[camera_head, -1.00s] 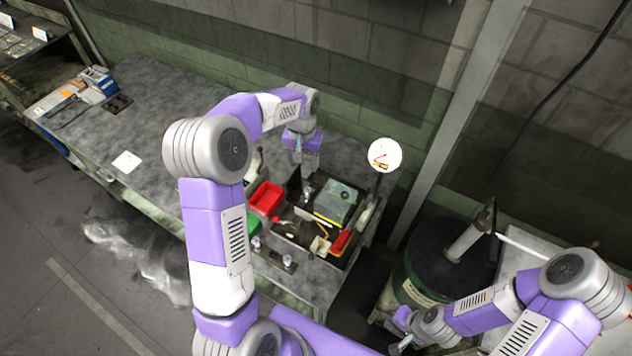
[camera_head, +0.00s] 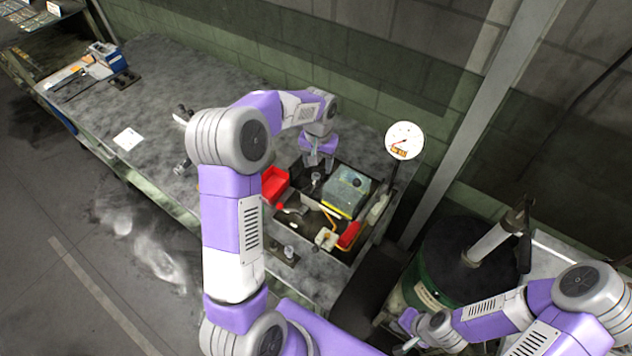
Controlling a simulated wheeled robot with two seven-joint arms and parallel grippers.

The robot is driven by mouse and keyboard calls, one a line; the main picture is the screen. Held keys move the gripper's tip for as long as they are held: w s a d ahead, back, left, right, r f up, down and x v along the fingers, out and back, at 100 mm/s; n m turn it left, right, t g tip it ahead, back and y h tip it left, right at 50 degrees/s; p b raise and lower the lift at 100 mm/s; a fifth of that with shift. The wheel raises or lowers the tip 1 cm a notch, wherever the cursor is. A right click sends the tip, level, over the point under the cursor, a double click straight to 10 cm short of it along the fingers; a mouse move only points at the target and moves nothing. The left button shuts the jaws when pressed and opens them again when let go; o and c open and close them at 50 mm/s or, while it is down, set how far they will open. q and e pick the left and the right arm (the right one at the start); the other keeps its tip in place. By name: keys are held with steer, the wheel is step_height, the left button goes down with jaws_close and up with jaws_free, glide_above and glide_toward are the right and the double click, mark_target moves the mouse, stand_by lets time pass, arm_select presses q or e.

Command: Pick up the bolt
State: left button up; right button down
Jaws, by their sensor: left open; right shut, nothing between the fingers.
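My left gripper (camera_head: 319,161) points down over the back left part of the dark tray (camera_head: 352,256) on the workbench, with its fingers apart and nothing seen between them. A small silver bolt-like piece (camera_head: 316,179) stands just below the fingers; whether they touch it I cannot tell. Another small silver bolt-like piece (camera_head: 290,252) stands on a dark plate at the tray's front left. Which one is the bolt is too small to tell. My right gripper (camera_head: 402,347) is low at the bottom right, away from the bench, shut and empty.
The tray also holds a clear-topped yellow box (camera_head: 347,190) and a red item (camera_head: 349,235). A red bin (camera_head: 273,184) sits left of it, partly behind my arm. A round dial (camera_head: 404,141) stands behind right. A dark green drum (camera_head: 430,292) is right of the bench.

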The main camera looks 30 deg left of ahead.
mark_target(316, 175)
arm_select(q)
steer(key=f, duration=0.4)
steer(key=shift+s+a, duration=0.2)
steer(key=shift+s, duration=0.1)
steer(key=shift+f, duration=0.6)
jaws_close()
